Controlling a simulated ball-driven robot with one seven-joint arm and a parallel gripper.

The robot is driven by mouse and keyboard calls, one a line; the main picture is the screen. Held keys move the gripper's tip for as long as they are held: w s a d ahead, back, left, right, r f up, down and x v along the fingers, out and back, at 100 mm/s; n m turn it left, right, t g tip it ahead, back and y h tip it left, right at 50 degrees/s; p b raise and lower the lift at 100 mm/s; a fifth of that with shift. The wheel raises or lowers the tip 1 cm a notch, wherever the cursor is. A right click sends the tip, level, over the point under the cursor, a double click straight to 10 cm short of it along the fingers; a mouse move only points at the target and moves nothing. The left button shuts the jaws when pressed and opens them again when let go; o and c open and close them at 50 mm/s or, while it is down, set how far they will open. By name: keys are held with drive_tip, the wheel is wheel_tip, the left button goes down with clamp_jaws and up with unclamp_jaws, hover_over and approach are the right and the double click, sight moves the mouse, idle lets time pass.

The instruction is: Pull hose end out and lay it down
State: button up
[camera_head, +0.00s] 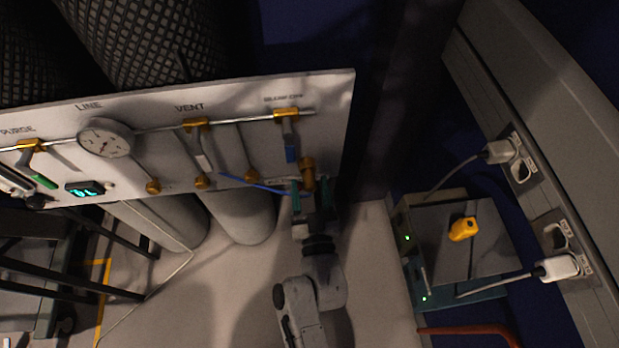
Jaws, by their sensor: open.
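A thin blue hose (250,184) runs along the lower part of the white valve panel (335,115) and reaches the left side of my gripper. Its right end is hidden or too small to make out there. A brass fitting (308,172) projects from the panel's lower right, just at the gripper. My gripper (311,188) is open, with its teal fingers on either side of the space below this fitting. I cannot tell whether the fingers touch the hose or the fitting.
The panel carries a round gauge (106,138), a lit display (85,188) and several brass valves. Cylinders (243,218) stand behind it. At right, a box (455,240) bears a yellow object (464,228), with plugged-in white cables nearby. Pale floor (225,290) lies clear left of my arm.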

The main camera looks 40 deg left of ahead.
sight(309, 178)
drive_tip(key=shift+x, duration=1.6)
idle(0.3)
clamp_jaws()
drive_tip(key=o, duration=0.5)
unclamp_jaws()
drive_tip(key=shift+d, duration=0.1)
drive_tip(key=p+v, duration=0.1)
drive_tip(key=v, duration=0.9)
drive_tip(key=shift+s+d, duration=0.25)
drive_tip(key=shift+s, duration=0.05)
